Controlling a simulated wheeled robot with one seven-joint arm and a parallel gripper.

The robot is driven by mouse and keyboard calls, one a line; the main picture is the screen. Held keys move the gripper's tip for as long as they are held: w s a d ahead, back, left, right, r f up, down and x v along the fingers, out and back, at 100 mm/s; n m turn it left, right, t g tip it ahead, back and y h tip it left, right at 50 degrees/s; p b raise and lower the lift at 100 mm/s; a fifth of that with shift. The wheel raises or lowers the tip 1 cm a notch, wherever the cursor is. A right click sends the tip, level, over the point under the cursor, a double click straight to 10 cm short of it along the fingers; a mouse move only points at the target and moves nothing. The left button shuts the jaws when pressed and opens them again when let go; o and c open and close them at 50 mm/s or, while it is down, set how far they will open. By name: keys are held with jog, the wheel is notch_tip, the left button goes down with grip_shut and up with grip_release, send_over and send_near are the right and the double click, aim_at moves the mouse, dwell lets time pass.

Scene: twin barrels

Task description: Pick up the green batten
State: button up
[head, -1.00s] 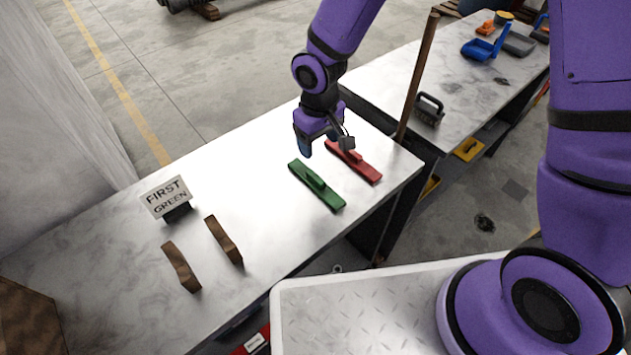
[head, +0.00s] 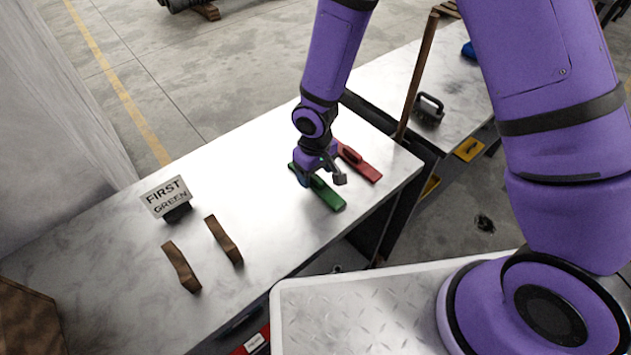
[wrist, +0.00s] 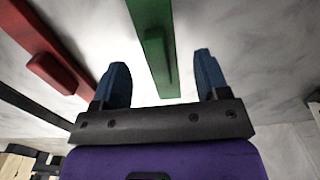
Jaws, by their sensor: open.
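The green batten (head: 326,195) lies on the pale bench top, partly hidden by my gripper in the head view. It has a raised grip along its middle. In the wrist view the green batten (wrist: 154,40) runs between the lines of my two blue fingers, with bare bench on both sides of it. My gripper (head: 318,180) is open and empty, over the batten's far half. In the wrist view my gripper (wrist: 161,80) has its fingers spread wider than the batten. I cannot tell the exact height left above it.
A red batten (head: 360,163) lies close beside the green one, to the right; it also shows in the wrist view (wrist: 48,55). Two brown wooden blocks (head: 224,240) and a sign reading "FIRST GREEN" (head: 166,196) stand to the left. A brown post (head: 416,80) rises behind the bench end.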

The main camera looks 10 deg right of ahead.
jog(key=shift+f, duration=1.1)
jog(key=c, duration=1)
jog(key=shift+r, duration=0.1)
jog(key=shift+c, duration=0.2)
